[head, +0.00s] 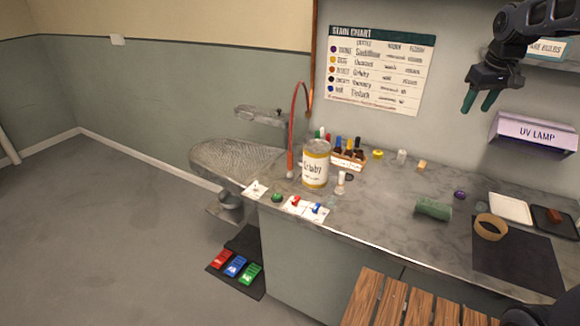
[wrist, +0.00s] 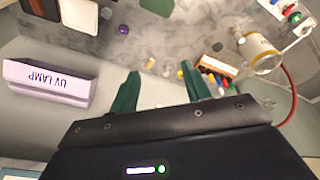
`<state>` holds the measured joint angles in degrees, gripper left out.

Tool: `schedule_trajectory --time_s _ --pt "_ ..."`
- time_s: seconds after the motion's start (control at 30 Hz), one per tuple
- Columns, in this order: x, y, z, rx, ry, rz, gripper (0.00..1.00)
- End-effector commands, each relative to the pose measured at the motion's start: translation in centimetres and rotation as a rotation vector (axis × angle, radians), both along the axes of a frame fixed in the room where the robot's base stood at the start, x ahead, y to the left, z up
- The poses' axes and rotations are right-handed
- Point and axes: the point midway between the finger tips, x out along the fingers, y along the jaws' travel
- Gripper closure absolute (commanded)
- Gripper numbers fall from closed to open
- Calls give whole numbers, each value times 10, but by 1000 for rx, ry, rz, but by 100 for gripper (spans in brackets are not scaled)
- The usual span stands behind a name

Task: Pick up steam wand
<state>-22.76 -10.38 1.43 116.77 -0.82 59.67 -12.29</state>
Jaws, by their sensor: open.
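A red hose (head: 292,120) arches up beside the wall and drops to the counter's left end, next to the labelled can. A small pale piece (head: 290,174) shows at its lower end and may be the steam wand; I cannot tell for sure. The hose also shows in the wrist view (wrist: 291,105) at the right, curving past the can. My gripper (head: 478,101) is high at the upper right in the head view, in front of the wall and well apart from the hose. Its green fingers (wrist: 160,82) are spread and empty.
The labelled can (head: 316,165) stands close to the hose, with a box of small bottles (head: 349,158) behind it. A UV lamp (head: 535,135) juts from the wall below my gripper. A green roll (head: 433,209) and tape ring (head: 490,227) lie on the counter (head: 385,205).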

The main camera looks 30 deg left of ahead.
Motion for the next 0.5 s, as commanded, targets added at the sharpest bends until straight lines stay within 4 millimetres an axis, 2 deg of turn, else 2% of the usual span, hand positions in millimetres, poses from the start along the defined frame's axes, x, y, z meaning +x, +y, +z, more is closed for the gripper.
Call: schedule_trajectory --time_s 0.03,0.2,0.37,0.5 --pt "10 19 -3 -7 10 37 52" --pt "36 80 -10 -30 31 159 52" --pt "54 142 -23 -51 53 272 52" --pt "64 199 -39 -70 70 371 52"
